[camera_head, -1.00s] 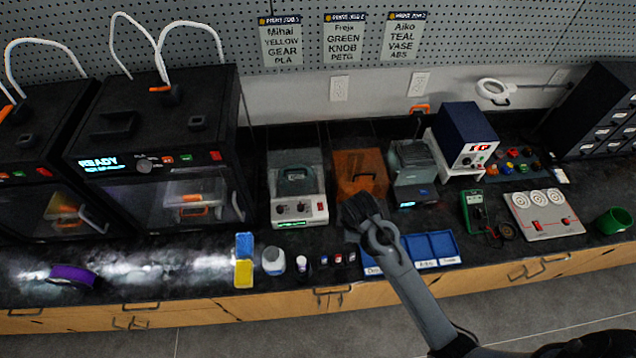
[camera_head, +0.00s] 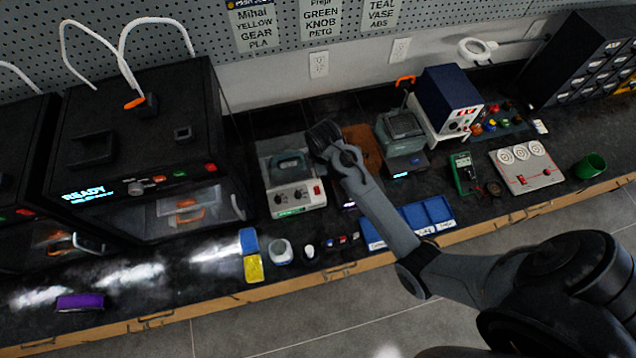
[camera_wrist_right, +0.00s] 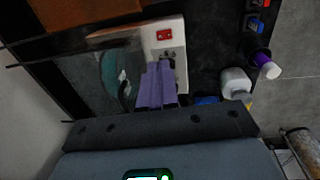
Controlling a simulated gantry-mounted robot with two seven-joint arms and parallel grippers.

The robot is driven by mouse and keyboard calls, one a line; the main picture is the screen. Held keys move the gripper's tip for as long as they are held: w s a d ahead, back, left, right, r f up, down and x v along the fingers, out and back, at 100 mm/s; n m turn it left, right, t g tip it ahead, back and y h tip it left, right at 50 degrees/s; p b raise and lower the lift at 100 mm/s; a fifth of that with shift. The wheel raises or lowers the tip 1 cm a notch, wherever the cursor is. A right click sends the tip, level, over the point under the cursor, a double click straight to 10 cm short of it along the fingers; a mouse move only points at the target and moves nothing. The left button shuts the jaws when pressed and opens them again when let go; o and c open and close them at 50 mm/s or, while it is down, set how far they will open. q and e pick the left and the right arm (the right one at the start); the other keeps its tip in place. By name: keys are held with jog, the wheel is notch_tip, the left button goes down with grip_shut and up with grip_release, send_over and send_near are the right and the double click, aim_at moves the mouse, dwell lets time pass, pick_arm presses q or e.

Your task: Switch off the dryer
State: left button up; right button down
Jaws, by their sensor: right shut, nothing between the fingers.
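The dryer, likely the pale box with a clear lid and knobs (camera_head: 296,199), stands on the bench right of the large black printer. Its red switch (camera_head: 317,190) is at the right of the front panel; its lit or unlit state is too small to tell. My right gripper (camera_head: 322,136) is above the dryer's back right corner. In the right wrist view its purple fingers (camera_wrist_right: 156,85) are shut and empty, pointing toward the dryer's front panel (camera_wrist_right: 182,60), with the red switch (camera_wrist_right: 165,34) beyond the tips. Contact cannot be told. My left gripper is out of view.
An orange box (camera_head: 362,148) and a grey-green machine (camera_head: 402,132) stand right of the dryer. A white bottle (camera_head: 280,251), small jars and a blue tray (camera_head: 428,213) lie in front. A black printer (camera_head: 140,150) stands close on the left.

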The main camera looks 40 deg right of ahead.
aim_at(318, 187)
jog(key=f, duration=0.4)
jog(key=w+f, duration=0.1)
jog(key=f, duration=0.7)
jog(key=shift+w+d+f, duration=0.2)
jog(key=shift+d+f, duration=0.1)
jog(key=shift+d, duration=0.05)
jog(key=shift+f, duration=0.6)
